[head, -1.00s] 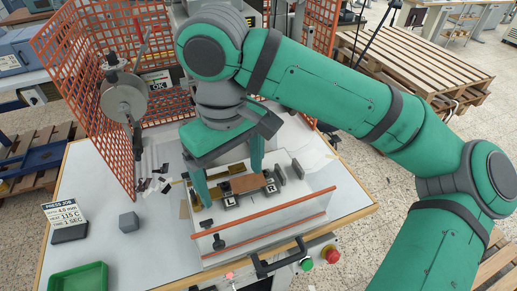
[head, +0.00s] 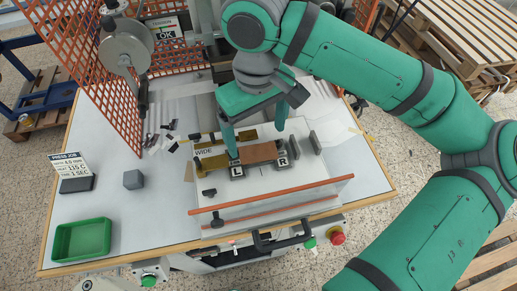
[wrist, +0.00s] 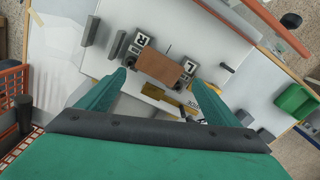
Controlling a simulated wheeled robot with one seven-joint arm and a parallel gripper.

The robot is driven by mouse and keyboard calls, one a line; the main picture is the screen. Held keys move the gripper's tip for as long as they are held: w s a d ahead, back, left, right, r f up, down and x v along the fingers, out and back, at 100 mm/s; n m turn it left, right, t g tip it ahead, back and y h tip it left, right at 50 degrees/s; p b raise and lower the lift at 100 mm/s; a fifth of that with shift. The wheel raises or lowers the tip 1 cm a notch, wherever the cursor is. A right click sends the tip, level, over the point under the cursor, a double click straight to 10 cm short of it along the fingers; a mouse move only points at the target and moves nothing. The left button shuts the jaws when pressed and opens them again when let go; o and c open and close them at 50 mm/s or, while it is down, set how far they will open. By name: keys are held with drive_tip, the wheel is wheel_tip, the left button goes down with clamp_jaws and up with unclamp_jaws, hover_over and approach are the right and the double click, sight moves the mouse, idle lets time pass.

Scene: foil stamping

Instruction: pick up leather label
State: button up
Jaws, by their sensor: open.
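The leather label is a brown rectangle (head: 258,153) lying across the L and R blocks on the white press bed. It also shows in the wrist view (wrist: 160,67), between the two marked blocks. My gripper (head: 256,146) is open above the bed, its green fingers spread to either side near the label's ends. In the wrist view my gripper (wrist: 161,85) has nothing between its fingers, and the label lies beyond the tips. I cannot tell the exact height gap.
Gold bars (head: 212,162) lie left of the label. An orange rail (head: 270,194) crosses the front of the bed. A green tray (head: 82,240), a grey cube (head: 133,179) and a sign (head: 68,166) stand at left. An orange mesh guard (head: 85,60) rises behind.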

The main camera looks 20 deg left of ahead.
sight(258, 152)
drive_tip(key=f, duration=0.4)
drive_tip(key=shift+s+d+f, duration=0.1)
drive_tip(key=shift+d+f, duration=0.1)
drive_tip(key=shift+d, duration=0.05)
drive_tip(key=shift+f, duration=0.25)
idle(0.3)
drive_tip(key=c, duration=0.8)
drive_tip(key=shift+r, duration=0.15)
